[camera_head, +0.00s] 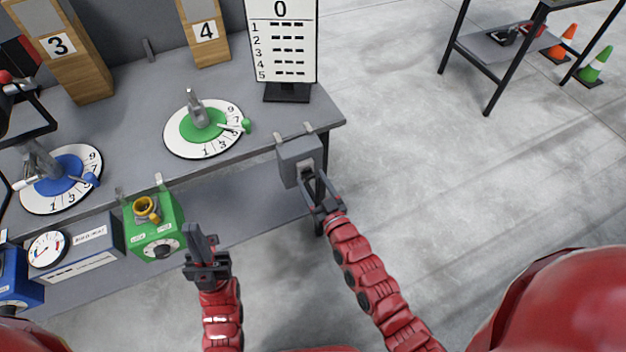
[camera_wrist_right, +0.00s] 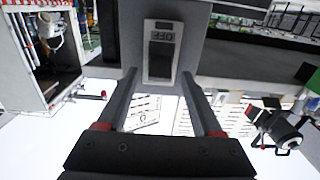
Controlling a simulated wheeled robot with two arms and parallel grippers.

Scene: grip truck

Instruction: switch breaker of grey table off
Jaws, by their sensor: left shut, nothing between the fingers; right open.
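The grey breaker box (camera_head: 300,158) hangs on the front edge of the grey table (camera_head: 120,110), near its right corner. In the right wrist view the breaker's dark switch (camera_wrist_right: 160,60) sits in a light frame on the grey box. My right gripper (camera_head: 311,188) is open at the lower front of the box. In the wrist view its two fingers (camera_wrist_right: 158,78) stand apart on either side of the switch. My left gripper (camera_head: 200,238) is shut and empty, in front of the table, right of the green box.
A green box (camera_head: 153,232) with a yellow ring and a gauge box (camera_head: 75,250) hang along the table front. Green (camera_head: 203,128) and blue (camera_head: 62,178) dials stand on the table. The floor on the right is clear up to the far rack and cones (camera_head: 594,66).

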